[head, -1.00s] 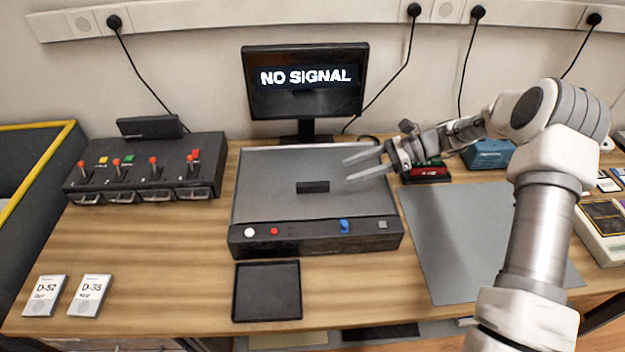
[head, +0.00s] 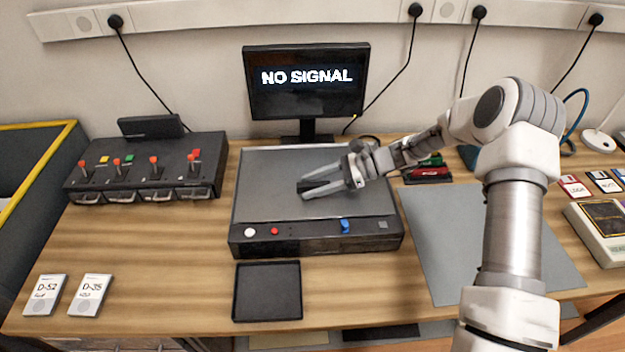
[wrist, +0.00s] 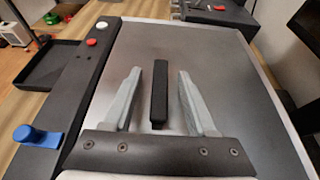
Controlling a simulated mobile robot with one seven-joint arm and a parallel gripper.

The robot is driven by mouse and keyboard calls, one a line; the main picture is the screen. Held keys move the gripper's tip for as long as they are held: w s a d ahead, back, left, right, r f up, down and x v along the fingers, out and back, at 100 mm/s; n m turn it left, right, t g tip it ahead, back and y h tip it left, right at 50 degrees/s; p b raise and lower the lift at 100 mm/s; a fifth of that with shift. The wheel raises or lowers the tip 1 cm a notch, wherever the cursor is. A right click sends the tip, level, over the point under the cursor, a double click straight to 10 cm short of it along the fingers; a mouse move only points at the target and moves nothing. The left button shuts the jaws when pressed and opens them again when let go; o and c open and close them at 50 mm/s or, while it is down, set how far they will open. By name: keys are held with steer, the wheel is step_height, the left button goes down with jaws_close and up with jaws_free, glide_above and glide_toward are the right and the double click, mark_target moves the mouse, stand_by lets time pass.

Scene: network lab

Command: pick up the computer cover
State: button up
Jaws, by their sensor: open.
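The computer cover (head: 265,185) is a flat grey panel on top of the dark computer case (head: 300,240), below the monitor. A black bar handle stands up at its middle; it also shows in the wrist view (wrist: 158,92). My gripper (head: 303,187) is open over the cover, with its fingers at the handle. In the wrist view my gripper (wrist: 155,85) has one finger on each side of the handle, with a gap on both sides. The cover (wrist: 225,60) lies flat on the case. Whether the fingers touch the cover is hard to tell.
A monitor (head: 306,85) reading NO SIGNAL stands behind the case. A switch box (head: 150,165) is at left, an empty black tray (head: 267,291) in front, and a grey mat (head: 480,240) at right. Two cards marked D-52 (head: 45,295) and D-35 (head: 90,295) lie front left.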

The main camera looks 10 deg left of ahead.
jaws_close()
stand_by(0.5)
